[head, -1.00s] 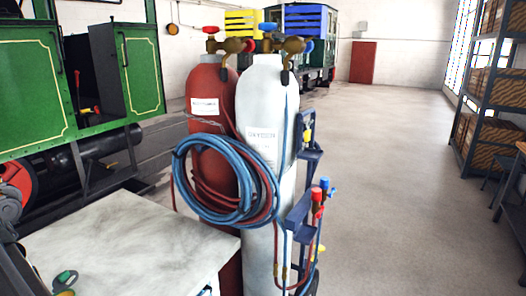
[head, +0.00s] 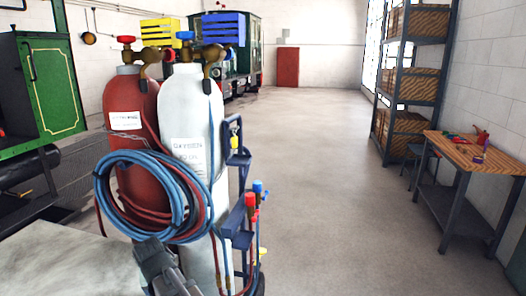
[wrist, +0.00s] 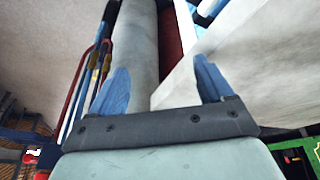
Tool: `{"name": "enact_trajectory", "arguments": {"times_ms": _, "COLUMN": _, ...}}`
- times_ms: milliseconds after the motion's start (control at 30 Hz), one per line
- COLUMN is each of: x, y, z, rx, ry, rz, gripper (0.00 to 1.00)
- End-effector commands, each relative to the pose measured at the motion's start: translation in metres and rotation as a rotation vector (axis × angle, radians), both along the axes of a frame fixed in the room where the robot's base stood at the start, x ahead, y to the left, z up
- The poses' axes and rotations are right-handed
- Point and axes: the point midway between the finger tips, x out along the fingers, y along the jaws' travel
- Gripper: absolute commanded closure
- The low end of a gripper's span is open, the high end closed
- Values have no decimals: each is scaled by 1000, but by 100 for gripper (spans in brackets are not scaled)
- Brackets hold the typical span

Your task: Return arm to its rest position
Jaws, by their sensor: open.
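My gripper (wrist: 160,85) shows in the wrist view as two blue fingers spread apart on a dark bar, with nothing held between them. Beyond the fingers are the white cylinder (wrist: 138,50), a strip of the red cylinder (wrist: 170,40) and a pale tabletop (wrist: 245,65). In the head view, a grey piece of my arm (head: 160,268) shows at the bottom, in front of the cylinders. I cannot make out the fingers there.
The red cylinder (head: 130,100) and white cylinder (head: 190,125) stand upright, with coiled blue and red hoses (head: 140,215). The pale tabletop (head: 60,270) is at the lower left. A shelf rack (head: 410,80) and wooden workbench (head: 475,155) stand right. The floor (head: 330,200) between is clear.

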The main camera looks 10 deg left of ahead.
Motion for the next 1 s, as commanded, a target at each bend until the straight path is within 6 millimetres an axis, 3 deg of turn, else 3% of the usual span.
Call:
{"name": "enact_trajectory", "arguments": {"times_ms": 33, "x": 10, "y": -21, "z": -20, "rx": -17, "ry": 13, "rz": -22, "gripper": 20}}
{"name": "enact_trajectory", "arguments": {"times_ms": 167, "x": 28, "y": -62, "z": -64, "rx": -59, "ry": 49, "rz": -55, "gripper": 20}}
{"name": "enact_trajectory", "arguments": {"times_ms": 300, "x": 44, "y": -114, "z": -114, "rx": -106, "ry": 97, "rz": -97, "gripper": 20}}
{"name": "enact_trajectory", "arguments": {"times_ms": 533, "x": 55, "y": -207, "z": -192, "rx": -173, "ry": 187, "rz": -167, "gripper": 20}}
{"name": "enact_trajectory", "arguments": {"times_ms": 767, "x": 44, "y": -300, "z": -261, "rx": -228, "ry": 287, "rz": -238, "gripper": 20}}
{"name": "enact_trajectory", "arguments": {"times_ms": 1000, "x": 13, "y": -391, "z": -322, "rx": -267, "ry": 400, "rz": -311, "gripper": 20}}
